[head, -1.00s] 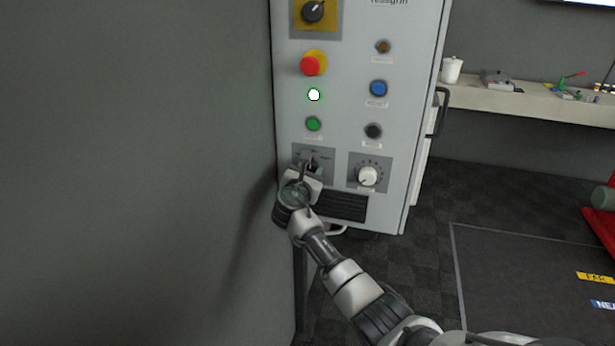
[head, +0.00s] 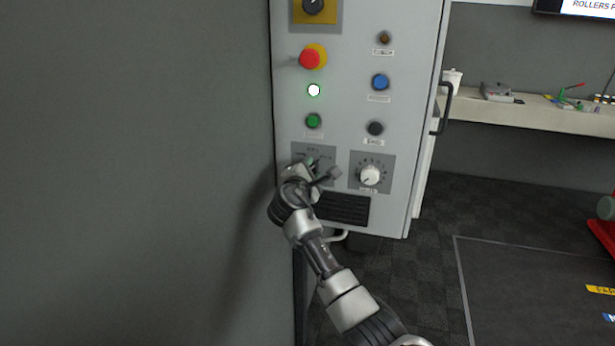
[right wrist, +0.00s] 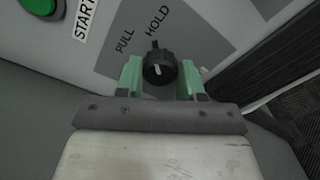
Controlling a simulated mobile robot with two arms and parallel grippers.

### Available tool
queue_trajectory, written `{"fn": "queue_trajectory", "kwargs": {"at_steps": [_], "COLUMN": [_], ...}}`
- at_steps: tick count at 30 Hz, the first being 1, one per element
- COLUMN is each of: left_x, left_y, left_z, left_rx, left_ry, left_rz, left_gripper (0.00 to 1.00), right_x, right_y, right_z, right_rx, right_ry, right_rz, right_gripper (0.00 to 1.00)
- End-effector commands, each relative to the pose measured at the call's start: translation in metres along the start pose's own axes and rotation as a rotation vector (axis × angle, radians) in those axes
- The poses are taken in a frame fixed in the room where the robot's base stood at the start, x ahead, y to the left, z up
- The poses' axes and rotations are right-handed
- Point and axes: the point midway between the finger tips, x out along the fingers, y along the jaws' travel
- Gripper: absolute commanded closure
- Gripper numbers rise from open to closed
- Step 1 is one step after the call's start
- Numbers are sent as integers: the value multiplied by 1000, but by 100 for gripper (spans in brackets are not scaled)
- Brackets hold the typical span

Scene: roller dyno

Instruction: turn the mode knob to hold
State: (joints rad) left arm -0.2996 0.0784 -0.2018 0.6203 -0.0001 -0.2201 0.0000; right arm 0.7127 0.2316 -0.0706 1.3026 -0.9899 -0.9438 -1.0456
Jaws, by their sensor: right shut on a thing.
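The mode knob (right wrist: 160,70) is a small black round knob on a dark grey plate (head: 326,152), low on the left of the light grey cabinet. In the right wrist view the words PULL and HOLD are printed on the plate beyond it. A short white mark shows on the knob's face, and a dark tip points up toward the two words. My right gripper (head: 311,163) has its green fingers on either side of the knob and is shut on it. In the head view the gripper mostly hides the knob. My left gripper is not in view.
A white dial (head: 370,175) sits close to the right of the gripper. A green button (head: 313,121), a lit white lamp (head: 313,90) and a red emergency stop (head: 310,59) are above. A dark vent (head: 343,208) is below. A grey wall (head: 140,170) stands close on the left.

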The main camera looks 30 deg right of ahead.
Motion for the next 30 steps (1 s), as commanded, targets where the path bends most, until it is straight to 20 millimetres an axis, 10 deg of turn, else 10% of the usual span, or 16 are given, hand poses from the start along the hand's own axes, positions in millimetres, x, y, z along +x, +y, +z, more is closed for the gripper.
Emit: {"fn": "queue_trajectory", "kwargs": {"at_steps": [19, 20, 24, 30], "left_x": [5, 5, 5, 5], "left_y": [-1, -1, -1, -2], "left_z": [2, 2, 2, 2], "left_rx": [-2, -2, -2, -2], "left_ry": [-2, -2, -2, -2], "left_rz": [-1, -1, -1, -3], "left_gripper": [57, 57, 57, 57], "right_x": [-2, -2, -1, 0], "right_y": [0, 0, 0, 0], "right_z": [-3, -3, -2, -1], "right_rx": [53, 53, 53, 52], "right_ry": [7, 7, 4, 2], "right_rz": [0, 0, 0, 1], "right_gripper": [86, 61, 39, 37]}}
